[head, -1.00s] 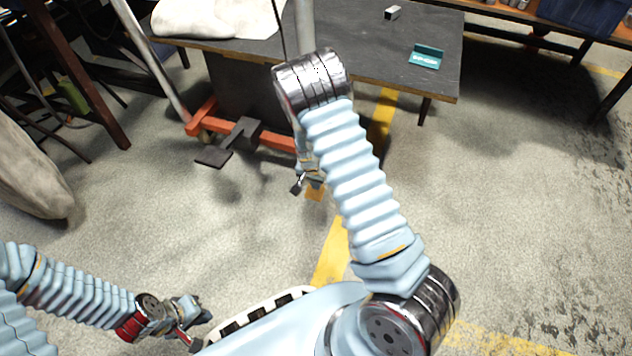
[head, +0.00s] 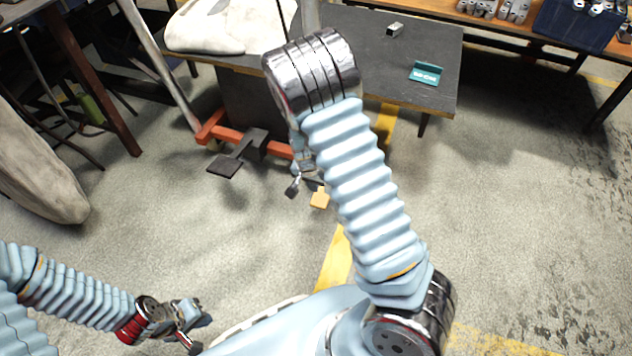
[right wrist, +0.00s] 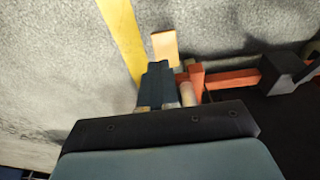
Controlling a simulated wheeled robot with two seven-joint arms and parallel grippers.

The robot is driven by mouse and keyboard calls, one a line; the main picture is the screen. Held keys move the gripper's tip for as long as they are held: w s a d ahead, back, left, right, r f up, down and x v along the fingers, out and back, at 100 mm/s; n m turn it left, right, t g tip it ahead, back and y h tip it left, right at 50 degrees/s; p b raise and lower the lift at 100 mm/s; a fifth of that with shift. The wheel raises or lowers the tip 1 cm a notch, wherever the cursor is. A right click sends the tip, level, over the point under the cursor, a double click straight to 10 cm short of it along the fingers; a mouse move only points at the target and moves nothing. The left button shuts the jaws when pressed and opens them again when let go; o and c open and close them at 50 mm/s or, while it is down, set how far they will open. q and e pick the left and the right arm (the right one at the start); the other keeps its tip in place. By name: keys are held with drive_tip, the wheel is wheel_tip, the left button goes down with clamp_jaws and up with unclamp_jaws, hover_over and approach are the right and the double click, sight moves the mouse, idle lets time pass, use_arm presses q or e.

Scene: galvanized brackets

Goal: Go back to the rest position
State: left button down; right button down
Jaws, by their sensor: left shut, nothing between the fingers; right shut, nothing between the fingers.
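My left gripper (head: 198,328) is at the lower left of the head view, above bare floor, shut and empty. My right arm reaches up the middle of the head view and bends down at its metal joint. My right gripper (head: 305,188) hangs below that joint, partly hidden by the arm, in front of the dark table (head: 355,58) and below its top. The right wrist view shows its dark fingers (right wrist: 158,84) together with nothing held. A tan block-like piece (right wrist: 165,45) shows beyond them; I cannot tell whether they touch.
On the table are a small metal bracket (head: 395,29), a teal labelled piece (head: 425,73) and a pale sack (head: 205,28). An orange-red frame (head: 262,146) with a dark pedal stands near my right gripper. A blue bin (head: 575,25) is at back right. Floor at right is clear.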

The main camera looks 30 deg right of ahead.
idle(0.5)
drive_tip(key=s+a+f+n+y+p, duration=0.1)
drive_tip(key=s+a+n+y+p, duration=0.4)
drive_tip(key=s+a, duration=1.1)
drive_tip(key=s+n+p, duration=0.1)
drive_tip(key=n+p, duration=0.2)
drive_tip(key=shift+a+g+y+p, duration=0.15)
drive_tip(key=shift+g+y+p, duration=0.15)
drive_tip(key=shift+y+p, duration=0.1)
